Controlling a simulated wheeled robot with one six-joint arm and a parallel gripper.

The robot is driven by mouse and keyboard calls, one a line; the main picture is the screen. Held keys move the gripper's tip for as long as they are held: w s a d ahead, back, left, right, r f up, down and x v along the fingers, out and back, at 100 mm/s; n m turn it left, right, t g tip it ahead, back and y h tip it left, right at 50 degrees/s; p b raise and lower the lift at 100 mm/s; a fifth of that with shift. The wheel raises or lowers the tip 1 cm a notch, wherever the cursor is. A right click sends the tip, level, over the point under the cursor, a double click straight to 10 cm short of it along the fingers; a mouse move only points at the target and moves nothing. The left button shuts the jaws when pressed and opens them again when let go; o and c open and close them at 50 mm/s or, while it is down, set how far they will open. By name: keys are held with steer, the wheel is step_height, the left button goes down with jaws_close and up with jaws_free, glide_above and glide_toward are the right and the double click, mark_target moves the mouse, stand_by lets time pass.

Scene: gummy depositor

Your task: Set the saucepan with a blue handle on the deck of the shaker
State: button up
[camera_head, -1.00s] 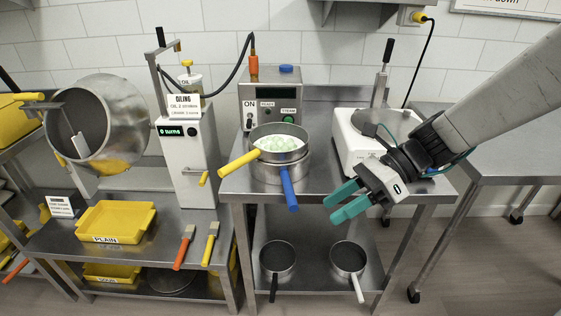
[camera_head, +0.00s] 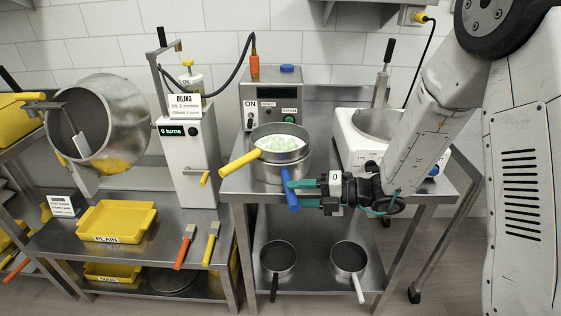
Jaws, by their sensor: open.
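The saucepan with a blue handle (camera_head: 268,173) is the lower of two stacked pans on the middle steel table. Its blue handle (camera_head: 289,190) points toward the front, slightly right. A yellow-handled pan (camera_head: 265,155) with pale green pieces sits on top, hiding its inside. My gripper (camera_head: 297,194) is open, coming in from the right. Its teal fingertips are at the blue handle, one above and one below in the picture; whether they touch it is unclear. A white machine (camera_head: 352,155) with a round metal top stands right of the pans, partly behind my arm; I cannot read a shaker label.
A steam control box (camera_head: 270,97) stands behind the pans. An oiling machine (camera_head: 190,160) and a tilted metal drum (camera_head: 110,120) are left. Two pans, black-handled (camera_head: 277,258) and white-handled (camera_head: 349,258), rest on the lower shelf. A yellow tray (camera_head: 117,221) is on the left bench.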

steer(key=shift+x, duration=1.4)
steer(key=shift+r, duration=0.15)
jaws_close()
steer(key=shift+r, duration=0.1)
step_height(320, 180, up, 18)
